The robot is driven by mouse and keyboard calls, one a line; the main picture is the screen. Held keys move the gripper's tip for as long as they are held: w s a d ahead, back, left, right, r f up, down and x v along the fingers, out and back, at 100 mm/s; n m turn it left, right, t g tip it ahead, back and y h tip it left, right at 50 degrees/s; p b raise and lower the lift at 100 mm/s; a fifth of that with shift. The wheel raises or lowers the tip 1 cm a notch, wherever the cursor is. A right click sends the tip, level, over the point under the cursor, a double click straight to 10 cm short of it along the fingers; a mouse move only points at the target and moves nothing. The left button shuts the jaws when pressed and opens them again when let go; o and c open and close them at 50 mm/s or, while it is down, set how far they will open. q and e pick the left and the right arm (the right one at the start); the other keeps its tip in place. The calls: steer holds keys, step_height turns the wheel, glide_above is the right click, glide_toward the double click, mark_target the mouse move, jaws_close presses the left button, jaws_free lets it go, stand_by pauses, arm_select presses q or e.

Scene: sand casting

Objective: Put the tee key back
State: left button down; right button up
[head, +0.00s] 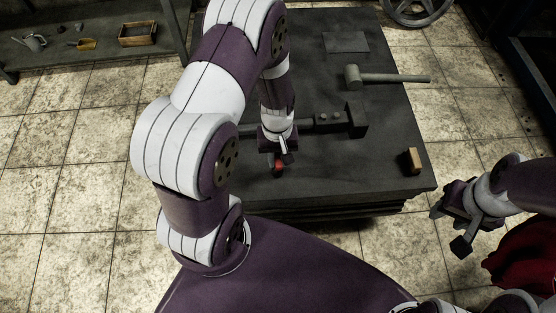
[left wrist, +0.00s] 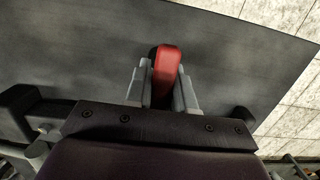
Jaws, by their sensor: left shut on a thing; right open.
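My left gripper (head: 282,158) is over the front part of the dark workbench (head: 380,190). It is shut on a red-and-black piece, which I take to be the tee key (head: 279,169). In the left wrist view the red part of the tee key (left wrist: 167,66) stands between the two grey fingers (left wrist: 155,90), with a black part beside it. The rest of the key is hidden by the gripper, and I cannot tell whether it touches the bench. My right gripper (head: 450,229) is open and empty, off the bench's right front corner.
A dark bar with a blocky end (head: 357,119) lies just behind my left gripper. A mallet (head: 390,78), a flat dark plate (head: 346,42) and a wood-faced block (head: 415,160) are on the bench. A low shelf (head: 100,50) stands at far left. The bench front right is mostly clear.

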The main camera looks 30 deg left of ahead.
arm_select(q)
steer(key=shift+f, duration=0.2)
steer(key=shift+f, duration=0.15)
steer(key=c, duration=1)
jaws_free()
steer(key=shift+o, duration=0.2)
steer(key=r+p, duration=0.2)
steer(key=r, duration=0.2)
steer(key=w+r+p, duration=0.1)
steer(key=r, duration=0.3)
steer(key=r+p, duration=0.2)
steer(key=r, duration=0.2)
steer(key=shift+w+a+r+p, duration=0.1)
steer(key=shift+w+a+p, duration=0.05)
steer(key=shift+a+p, duration=0.2)
steer(key=s+d+r+m+t, duration=0.2)
steer(key=s+r+m, duration=0.3)
steer(key=r, duration=0.5)
steer(key=shift+d+m+t+y, duration=0.3)
steer(key=shift+d+m+y, duration=0.15)
steer(key=shift+m, duration=0.25)
steer(key=shift+s+r, duration=0.1)
steer(key=shift+r, duration=0.1)
